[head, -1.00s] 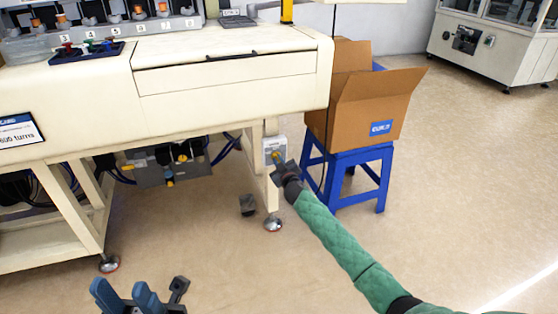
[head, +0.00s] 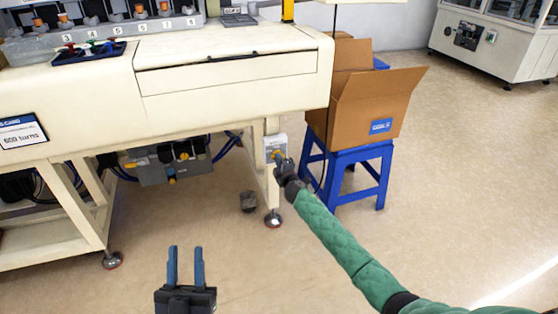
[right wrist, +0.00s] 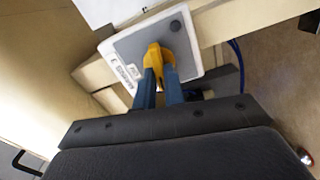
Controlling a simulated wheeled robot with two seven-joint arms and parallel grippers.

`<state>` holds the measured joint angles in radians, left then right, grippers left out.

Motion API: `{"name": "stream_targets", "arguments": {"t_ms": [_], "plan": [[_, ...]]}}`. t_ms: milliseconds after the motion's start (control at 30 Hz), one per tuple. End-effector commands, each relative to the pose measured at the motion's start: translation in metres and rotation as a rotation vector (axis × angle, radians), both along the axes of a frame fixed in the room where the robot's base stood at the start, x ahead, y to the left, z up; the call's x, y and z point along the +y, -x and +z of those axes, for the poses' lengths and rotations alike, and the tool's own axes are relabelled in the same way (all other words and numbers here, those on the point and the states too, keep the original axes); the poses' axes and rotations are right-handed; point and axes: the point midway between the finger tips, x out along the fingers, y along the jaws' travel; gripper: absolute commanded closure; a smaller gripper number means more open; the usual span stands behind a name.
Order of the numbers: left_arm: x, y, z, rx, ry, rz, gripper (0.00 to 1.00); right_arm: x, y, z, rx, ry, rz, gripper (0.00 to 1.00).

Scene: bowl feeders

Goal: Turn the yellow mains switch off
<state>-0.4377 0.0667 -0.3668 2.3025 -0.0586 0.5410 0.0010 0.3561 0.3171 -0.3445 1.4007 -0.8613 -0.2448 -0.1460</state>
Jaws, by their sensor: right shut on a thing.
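The yellow mains switch (right wrist: 157,58) is a rotary handle on a grey plate in a white box (right wrist: 190,62), seen close in the right wrist view. In the head view the white switch box (head: 275,142) sits on the machine's front right leg. My right gripper (right wrist: 160,80) is shut on the yellow handle, its blue fingers on either side of it. In the head view my right gripper (head: 281,163) partly hides the switch. My left gripper (head: 186,265) is open and empty, low in front of the machine.
The cream machine (head: 230,100) overhangs the switch from above. An open cardboard box (head: 370,105) on a blue stool (head: 362,160) stands close to the right of my right gripper. The floor (head: 230,230) in front is mostly clear.

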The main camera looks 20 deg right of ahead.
Motion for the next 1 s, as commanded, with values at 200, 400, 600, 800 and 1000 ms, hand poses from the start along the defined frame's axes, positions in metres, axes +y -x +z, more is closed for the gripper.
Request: {"name": "stream_targets", "arguments": {"t_ms": [200,400,600,800,1000], "plan": [[-0.003,-0.008,-0.018,0.069,-0.017,-0.004,0.64,0.001,0.001,-0.002,-0.002,0.112,0.001,1.00],[-0.005,-0.012,-0.028,0.101,-0.024,-0.006,0.64,0.001,0.001,-0.003,-0.003,0.166,0.001,1.00],[-0.006,-0.013,-0.033,0.116,-0.029,-0.008,0.64,0.002,0.001,-0.004,-0.003,0.183,0.001,1.00],[-0.005,-0.013,-0.033,0.116,-0.029,-0.008,0.64,0.002,0.001,-0.004,-0.003,0.184,0.001,1.00],[-0.005,-0.013,-0.032,0.113,-0.029,-0.007,0.64,0.002,0.001,-0.004,-0.004,0.183,0.002,0.73]]}}
